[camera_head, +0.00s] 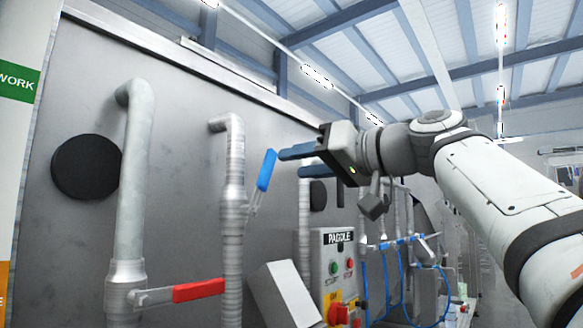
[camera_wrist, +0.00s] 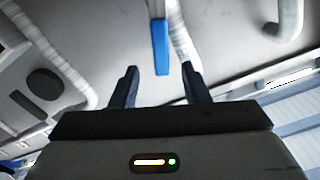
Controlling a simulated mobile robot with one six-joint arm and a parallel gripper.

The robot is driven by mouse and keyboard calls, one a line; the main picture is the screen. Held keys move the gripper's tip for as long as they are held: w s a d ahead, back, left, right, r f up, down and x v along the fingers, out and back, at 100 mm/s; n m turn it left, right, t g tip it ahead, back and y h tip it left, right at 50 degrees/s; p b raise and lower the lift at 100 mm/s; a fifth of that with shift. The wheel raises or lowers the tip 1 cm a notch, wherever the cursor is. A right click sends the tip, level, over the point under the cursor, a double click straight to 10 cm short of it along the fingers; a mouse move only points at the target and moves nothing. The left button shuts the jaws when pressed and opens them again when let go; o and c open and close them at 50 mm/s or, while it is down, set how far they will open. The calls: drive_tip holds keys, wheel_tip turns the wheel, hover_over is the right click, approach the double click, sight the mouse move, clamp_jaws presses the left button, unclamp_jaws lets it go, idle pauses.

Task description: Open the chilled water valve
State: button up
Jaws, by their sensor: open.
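A valve lever with a blue handle (camera_head: 267,170) sits on the middle wrapped pipe (camera_head: 233,240) in the head view. The handle points up and leans slightly right, steeply along the pipe. In the wrist view the blue handle (camera_wrist: 160,46) lies between and just beyond my fingertips, its end near their level. My gripper (camera_head: 291,163) is open and close to the handle's right side in the head view. In the wrist view my gripper (camera_wrist: 162,76) shows both fingers apart with nothing between them but the handle's end ahead. I cannot tell whether a finger touches it.
A red-handled lever (camera_head: 199,290) lies nearly level across the thick left pipe (camera_head: 133,190). A PADDLE control box (camera_head: 340,262) with buttons stands below my gripper. A tilted grey box (camera_head: 285,293) is left of it. Blue hoses (camera_head: 400,285) hang farther right.

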sight(263, 181)
drive_tip(key=shift+c, duration=0.3)
